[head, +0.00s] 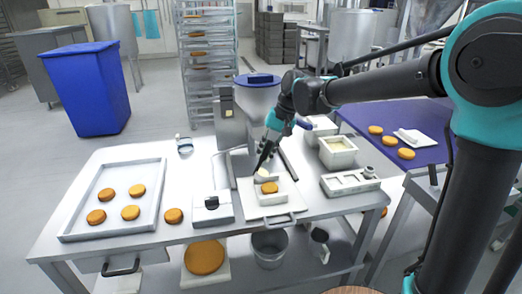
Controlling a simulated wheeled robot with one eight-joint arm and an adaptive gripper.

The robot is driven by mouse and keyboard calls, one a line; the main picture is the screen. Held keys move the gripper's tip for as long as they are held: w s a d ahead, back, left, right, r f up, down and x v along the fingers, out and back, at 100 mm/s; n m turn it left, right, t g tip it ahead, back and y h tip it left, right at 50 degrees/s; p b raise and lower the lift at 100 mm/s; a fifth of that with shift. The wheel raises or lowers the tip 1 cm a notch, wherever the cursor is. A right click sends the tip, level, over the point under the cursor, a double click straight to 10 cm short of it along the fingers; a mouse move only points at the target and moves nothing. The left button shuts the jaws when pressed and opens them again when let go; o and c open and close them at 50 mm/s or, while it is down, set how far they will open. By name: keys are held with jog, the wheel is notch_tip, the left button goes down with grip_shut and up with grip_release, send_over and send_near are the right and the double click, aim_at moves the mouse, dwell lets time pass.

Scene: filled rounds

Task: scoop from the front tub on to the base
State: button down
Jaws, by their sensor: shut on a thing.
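My gripper (263,165) points down over the middle of the steel table. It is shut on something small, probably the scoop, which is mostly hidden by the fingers. A pale cream-coloured patch (261,173) shows at the fingertips, just above and behind the base. The base, an orange-brown round (270,188), lies on a white block on a white board (248,211). I cannot tell whether the cream patch touches it. The front tub (338,160) is a white square tub with pale filling, right of my gripper. Another white tub (320,128) stands behind it.
A tray (152,169) with several rounds is at the left; a loose round (173,215) lies beside it. A black-topped device (211,203) stands left of the board. A white compartment holder (350,182) is at the right. A blue-topped table (402,120) stands beyond.

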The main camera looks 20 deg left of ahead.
jog(key=w+d+f+g+y, duration=0.2)
jog(key=d+f+y, duration=0.2)
jog(key=d+y, duration=0.3)
jog(key=y, duration=0.3)
jog(key=shift+d, duration=0.35)
dwell(0.3)
jog(key=shift+s, duration=0.15)
